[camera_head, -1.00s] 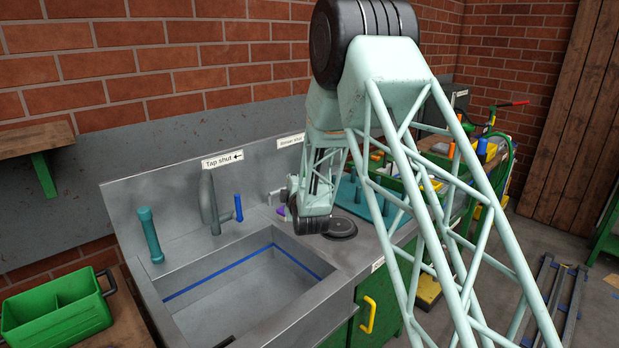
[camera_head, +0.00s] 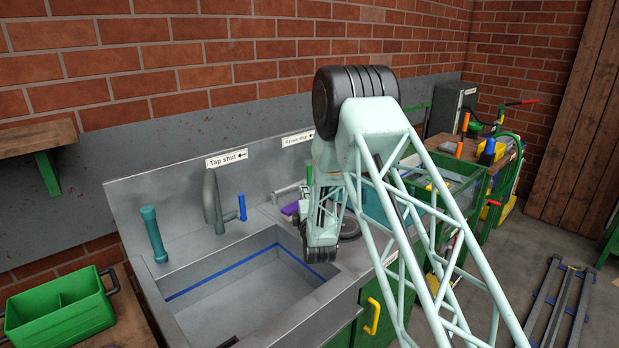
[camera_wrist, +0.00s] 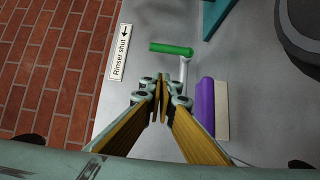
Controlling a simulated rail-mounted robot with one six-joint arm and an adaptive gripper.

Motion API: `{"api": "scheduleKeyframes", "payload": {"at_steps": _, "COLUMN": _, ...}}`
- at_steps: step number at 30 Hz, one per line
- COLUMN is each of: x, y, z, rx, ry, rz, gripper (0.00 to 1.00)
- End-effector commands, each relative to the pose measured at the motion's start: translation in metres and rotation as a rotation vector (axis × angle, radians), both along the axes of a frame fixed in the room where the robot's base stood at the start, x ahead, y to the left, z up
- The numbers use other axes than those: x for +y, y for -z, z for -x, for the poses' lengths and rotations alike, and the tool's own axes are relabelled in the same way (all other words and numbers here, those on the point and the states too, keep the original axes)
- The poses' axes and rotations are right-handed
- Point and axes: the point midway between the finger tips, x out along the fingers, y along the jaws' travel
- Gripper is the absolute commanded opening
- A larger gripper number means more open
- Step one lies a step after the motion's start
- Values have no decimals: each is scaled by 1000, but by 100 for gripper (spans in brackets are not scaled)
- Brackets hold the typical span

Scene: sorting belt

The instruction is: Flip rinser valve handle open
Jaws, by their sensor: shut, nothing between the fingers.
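The rinser valve has a green handle (camera_wrist: 171,48) on a pale grey pipe (camera_wrist: 185,72). In the wrist view the handle lies crosswise, reaching left from the pipe toward the "Rinser shut" label (camera_wrist: 120,52), whose arrow points left in the head view. That label also shows on the backsplash in the head view (camera_head: 298,139). My gripper (camera_wrist: 161,95) is shut and empty, pictured below the handle with a visible gap. In the head view my arm hides much of the valve and my gripper's fingertips.
A purple and white sponge-like block (camera_wrist: 210,108) lies right of my gripper. A dark round disc (camera_head: 344,229) sits on the counter beside the sink (camera_head: 215,290). The tap (camera_head: 212,200) with its blue handle (camera_head: 242,207) stands left of the valve under the "Tap shut" label (camera_head: 227,158).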

Motion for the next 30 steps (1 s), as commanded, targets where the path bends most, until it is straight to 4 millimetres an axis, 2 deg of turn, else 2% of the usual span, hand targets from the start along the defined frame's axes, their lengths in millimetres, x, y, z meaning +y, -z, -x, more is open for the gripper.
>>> {"api": "scheduleKeyframes", "payload": {"at_steps": 11, "x": 0, "y": 0, "z": -1, "rx": 0, "ry": 0, "rz": 0, "gripper": 0}}
{"api": "scheduleKeyframes", "payload": {"at_steps": 17, "x": 2, "y": 1, "z": -7, "rx": 1, "ry": 0, "rz": 0, "gripper": 0}}
{"api": "scheduleKeyframes", "payload": {"at_steps": 23, "x": 5, "y": 1, "z": -24, "rx": 1, "ry": 0, "rz": 0, "gripper": 0}}
{"api": "scheduleKeyframes", "payload": {"at_steps": 30, "x": 12, "y": 1, "z": -53, "rx": -1, "ry": 0, "rz": -1, "gripper": 0}}
